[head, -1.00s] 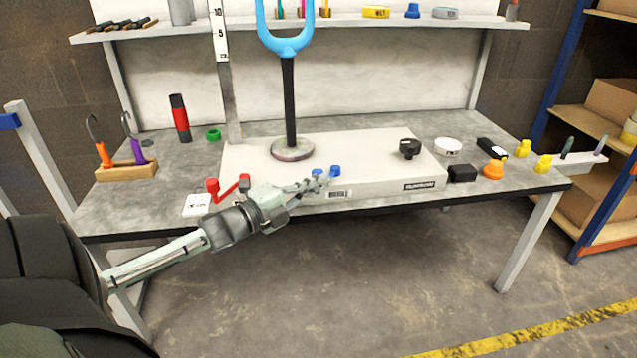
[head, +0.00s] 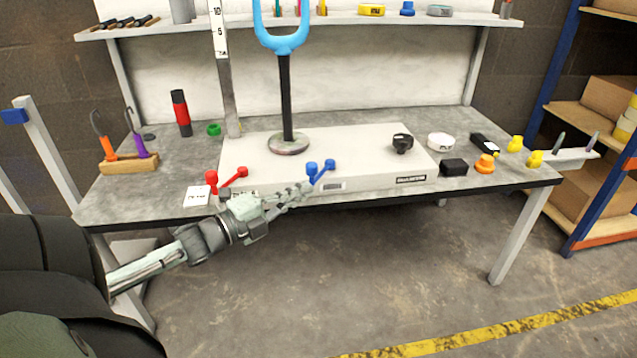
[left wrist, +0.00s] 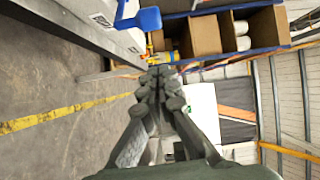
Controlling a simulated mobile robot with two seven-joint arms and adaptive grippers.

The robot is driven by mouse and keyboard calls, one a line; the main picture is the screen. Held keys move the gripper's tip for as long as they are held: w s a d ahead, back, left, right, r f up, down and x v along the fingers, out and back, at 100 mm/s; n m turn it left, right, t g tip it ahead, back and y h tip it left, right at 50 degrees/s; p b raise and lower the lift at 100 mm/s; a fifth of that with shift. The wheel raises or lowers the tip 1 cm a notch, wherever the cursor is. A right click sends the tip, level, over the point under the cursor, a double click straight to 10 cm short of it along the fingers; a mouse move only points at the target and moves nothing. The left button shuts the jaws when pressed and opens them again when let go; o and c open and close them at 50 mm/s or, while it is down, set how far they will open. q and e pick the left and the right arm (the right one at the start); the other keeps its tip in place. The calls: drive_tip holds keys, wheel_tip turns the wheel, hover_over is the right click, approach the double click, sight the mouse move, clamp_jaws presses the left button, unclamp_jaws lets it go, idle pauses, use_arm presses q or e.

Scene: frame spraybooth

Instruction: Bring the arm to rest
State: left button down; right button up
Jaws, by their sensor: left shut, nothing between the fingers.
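My left gripper (head: 298,192) is in front of the workbench's front edge, its fingers pointing right. It is shut and empty; in the left wrist view its fingertips (left wrist: 160,80) meet with nothing between them. Just beyond the fingertips is a blue lever (head: 320,172) on the front of the white box (head: 350,150); it also shows in the left wrist view (left wrist: 148,18). I cannot tell whether the fingers touch it. A red lever (head: 228,179) sits on the box's left side, behind my wrist. My right gripper is not in view.
The workbench (head: 190,160) holds a blue fork on a black post (head: 286,100), a hook holder (head: 130,163), a white card (head: 197,196) and several small parts at the right. A shelf rack (head: 590,130) stands at the right. The floor in front (head: 380,270) is clear.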

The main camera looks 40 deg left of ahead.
use_arm(q)
drive_tip(key=shift+s+a, duration=0.2)
drive_tip(key=shift+s, duration=0.65)
drive_tip(key=shift+s+a, duration=0.2)
drive_tip(key=shift+s, duration=0.65)
